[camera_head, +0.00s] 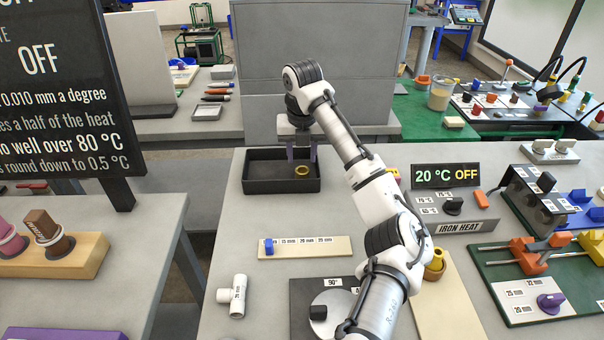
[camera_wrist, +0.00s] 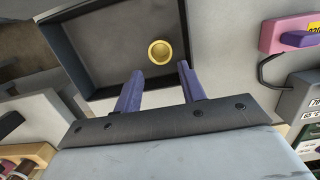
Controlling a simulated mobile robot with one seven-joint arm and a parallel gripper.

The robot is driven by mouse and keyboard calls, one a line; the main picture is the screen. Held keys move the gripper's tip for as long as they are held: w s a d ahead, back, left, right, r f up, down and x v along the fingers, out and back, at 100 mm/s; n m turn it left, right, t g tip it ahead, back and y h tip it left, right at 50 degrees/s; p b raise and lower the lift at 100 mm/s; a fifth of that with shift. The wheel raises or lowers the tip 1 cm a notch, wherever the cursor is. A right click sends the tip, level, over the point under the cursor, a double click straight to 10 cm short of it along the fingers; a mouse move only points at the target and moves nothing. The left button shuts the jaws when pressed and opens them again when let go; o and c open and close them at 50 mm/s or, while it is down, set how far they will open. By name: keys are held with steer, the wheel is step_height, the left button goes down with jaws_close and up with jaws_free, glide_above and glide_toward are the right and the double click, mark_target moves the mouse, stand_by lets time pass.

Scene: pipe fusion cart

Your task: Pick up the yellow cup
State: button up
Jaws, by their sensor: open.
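A small round yellow cup (camera_head: 302,170) sits in a dark open tray (camera_head: 262,186) on the bench. In the wrist view the cup (camera_wrist: 159,52) is seen from above, on the tray's grey floor, near the tray's wall. My gripper (camera_head: 301,152) is over the tray, pointing down, with its two purple fingers apart and nothing between them. In the wrist view the gripper (camera_wrist: 159,72) has the cup just beyond its fingertips, roughly centred between them. I cannot tell the exact height of the fingertips above the cup.
The tray walls surround the cup. A control box (camera_head: 455,215) with a display stands right of my arm. Another yellow piece (camera_head: 434,265) is partly behind my arm. A ruled strip (camera_head: 305,247) and a white pipe tee (camera_head: 232,295) lie nearer.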

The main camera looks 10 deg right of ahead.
mark_target(302, 169)
steer(key=shift+w+d+f+p, duration=0.1)
steer(key=shift+w+f+p, duration=0.2)
steer(key=shift+f, duration=0.75)
steer(key=shift+w+d+f+p, duration=0.15)
steer(key=shift+f+p, duration=0.3)
steer(key=shift+f, duration=0.65)
steer(key=shift+w+a+f+p, duration=0.1)
steer(key=shift+w+f+p, duration=0.2)
steer(key=shift+f, duration=0.75)
steer(key=shift+s, duration=0.1)
steer(key=c, duration=0.6)
